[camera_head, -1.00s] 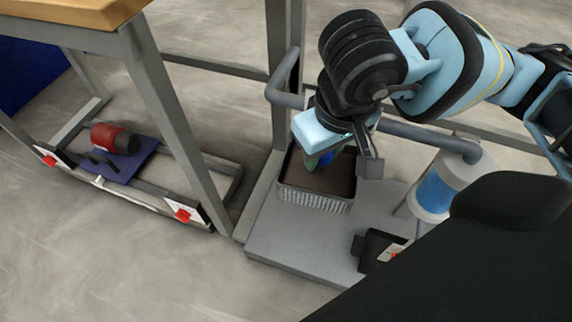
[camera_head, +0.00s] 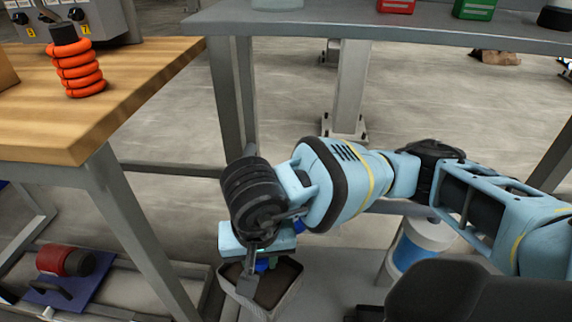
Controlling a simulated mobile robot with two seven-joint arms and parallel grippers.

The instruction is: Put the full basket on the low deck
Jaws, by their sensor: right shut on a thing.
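The basket (camera_head: 288,291) is a light grey container with dark contents, at the bottom centre. Its lower part is cut off by the frame edge, and it looks slightly tilted. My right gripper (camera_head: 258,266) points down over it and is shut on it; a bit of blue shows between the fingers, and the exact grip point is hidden. A low grey deck (camera_head: 335,285) lies beside and beneath the basket; I cannot tell whether the basket touches it. My left gripper is not in view.
A wooden-topped bench (camera_head: 130,95) with an orange coil (camera_head: 76,65) stands at left. A red cylinder (camera_head: 65,261) lies low beneath it. A grey table (camera_head: 330,32) spans the back. A white and blue container (camera_head: 418,245) stands right of the basket, behind my arm.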

